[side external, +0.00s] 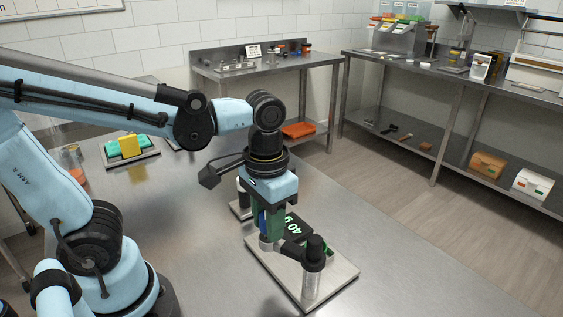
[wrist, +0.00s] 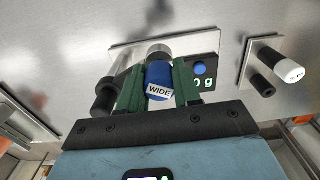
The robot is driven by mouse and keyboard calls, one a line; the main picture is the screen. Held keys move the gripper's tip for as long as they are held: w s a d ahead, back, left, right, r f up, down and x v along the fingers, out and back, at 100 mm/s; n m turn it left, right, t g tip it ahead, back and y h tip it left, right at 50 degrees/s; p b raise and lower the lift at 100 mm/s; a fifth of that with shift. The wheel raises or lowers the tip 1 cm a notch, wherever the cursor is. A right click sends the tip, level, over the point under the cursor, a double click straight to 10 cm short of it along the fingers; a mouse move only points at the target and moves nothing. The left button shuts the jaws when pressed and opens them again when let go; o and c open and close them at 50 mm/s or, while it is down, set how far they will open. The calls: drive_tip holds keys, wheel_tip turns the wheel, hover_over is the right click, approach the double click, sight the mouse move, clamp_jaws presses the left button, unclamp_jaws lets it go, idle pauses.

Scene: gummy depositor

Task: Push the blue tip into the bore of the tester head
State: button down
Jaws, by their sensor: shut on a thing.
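My gripper (side external: 269,232) points down over the tester plate (side external: 325,287), its two green fingers shut on the blue tip (wrist: 158,76). The tip carries a white label reading "WIDE" and shows as a blue sliver between the fingers in the side view (side external: 262,221). The silver tester head (wrist: 159,50) is directly beyond the tip's far end. It also shows just below the fingers in the side view (side external: 266,243). Tip and head look in line and touching or nearly so. The bore is hidden, so I cannot tell whether the tip's end is inside.
A black-capped post (side external: 314,254) with a side arm stands on the plate's near side. A black display (side external: 298,226) reads "40 g". A smaller plate (wrist: 252,62) holds a white-capped piece (wrist: 291,72) and a black post (wrist: 263,86). A tray (side external: 132,159) holds teal and yellow pieces.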

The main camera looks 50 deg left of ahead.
drive_tip(key=shift+r, duration=2)
drive_tip(key=shift+f, duration=0.1)
drive_tip(key=shift+d+f, duration=0.1)
drive_tip(key=shift+f, duration=2.75)
drive_tip(key=shift+r, duration=0.2)
wheel_tip(320, 180, up, 17)
drive_tip(key=shift+f, duration=2.55)
drive_tip(key=shift+s, duration=0.1)
